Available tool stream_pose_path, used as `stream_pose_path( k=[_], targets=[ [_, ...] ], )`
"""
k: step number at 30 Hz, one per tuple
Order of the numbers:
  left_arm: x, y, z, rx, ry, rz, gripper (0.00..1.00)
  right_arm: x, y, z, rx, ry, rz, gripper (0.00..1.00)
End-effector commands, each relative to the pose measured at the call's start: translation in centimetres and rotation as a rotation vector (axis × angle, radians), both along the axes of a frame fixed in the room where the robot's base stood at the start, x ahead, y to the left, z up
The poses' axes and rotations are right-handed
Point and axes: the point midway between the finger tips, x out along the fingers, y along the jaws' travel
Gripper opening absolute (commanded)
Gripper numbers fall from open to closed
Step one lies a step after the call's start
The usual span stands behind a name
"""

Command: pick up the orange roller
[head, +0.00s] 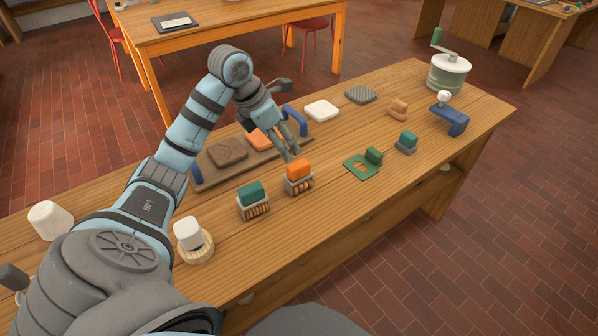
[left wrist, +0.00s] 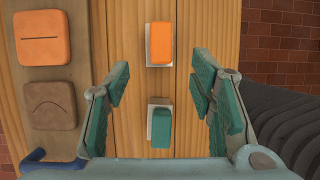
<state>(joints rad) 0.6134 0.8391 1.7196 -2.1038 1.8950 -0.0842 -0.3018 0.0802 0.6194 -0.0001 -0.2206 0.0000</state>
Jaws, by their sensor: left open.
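The orange roller (head: 299,170) stands upright in a small grey holder with a striped front, on the wooden bench. In the left wrist view the orange roller (left wrist: 161,43) shows from above, in the upper middle. My left gripper (head: 288,148) is open and empty. It points down and shows just behind and above the orange roller in the head view. In the left wrist view its fingers (left wrist: 158,88) are spread to either side, with the orange roller beyond their tips. My right gripper is not in view.
A similar green piece (head: 251,194) in a holder stands left of the orange roller. Behind is a brown tray (head: 208,178) with blue handles, holding orange and brown tiles. A green plate (head: 357,168) lies to the right.

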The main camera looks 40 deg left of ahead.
Motion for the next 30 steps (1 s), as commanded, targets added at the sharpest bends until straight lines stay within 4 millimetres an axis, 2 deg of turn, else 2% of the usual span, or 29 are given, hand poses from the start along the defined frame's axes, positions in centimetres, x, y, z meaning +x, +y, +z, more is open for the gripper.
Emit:
stream_pose_path(
  k=[3, 10, 15, 18, 23, 30],
  targets=[
    [1.1, -0.6, -3.0, -0.004, 0.002, -0.001, 0.50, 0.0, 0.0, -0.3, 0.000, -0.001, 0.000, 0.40],
    [2.5, -1.2, -5.9, -0.003, 0.001, 0.000, 0.50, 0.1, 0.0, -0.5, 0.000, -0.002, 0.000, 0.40],
    [3.8, -1.8, -8.9, -0.001, 0.000, 0.001, 0.50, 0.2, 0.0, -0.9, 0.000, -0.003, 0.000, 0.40],
    [4.1, -2.0, -9.5, 0.000, 0.000, 0.000, 0.50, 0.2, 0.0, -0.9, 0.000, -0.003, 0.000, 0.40],
    [4.1, -1.9, -9.5, 0.001, -0.001, 0.000, 0.50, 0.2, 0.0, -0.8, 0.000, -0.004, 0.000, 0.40],
    [4.1, -1.9, -9.4, 0.001, -0.001, 0.000, 0.12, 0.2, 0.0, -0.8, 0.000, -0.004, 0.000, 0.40]
  ],
)
